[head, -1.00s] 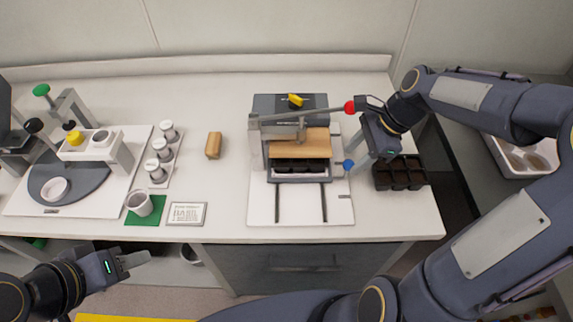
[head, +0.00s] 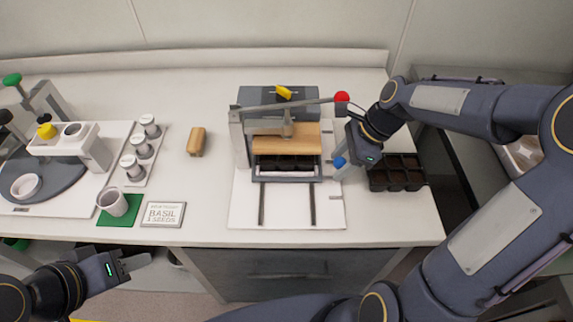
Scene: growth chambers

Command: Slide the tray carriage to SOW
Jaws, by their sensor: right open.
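The tray carriage (head: 287,174) holds a dark cell tray (head: 285,163). It sits on two dark rails (head: 312,205) of a white base plate (head: 287,218), at the rear end of the rails under a wooden press block (head: 285,143). A blue knob (head: 339,161) stands at the carriage's right side. My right gripper (head: 343,168) is open, with its fingers beside the blue knob; whether they touch it I cannot tell. My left gripper (head: 137,264) is empty in front of the counter's front edge; its jaw gap is hard to make out. The SOW mark is not readable.
A press lever with a red ball (head: 342,98) reaches over the carriage close to my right gripper. A second dark cell tray (head: 396,177) lies right of it. A BASIL card (head: 163,214), cup (head: 112,201) and several white-capped vials (head: 142,146) stand left. The front rails are clear.

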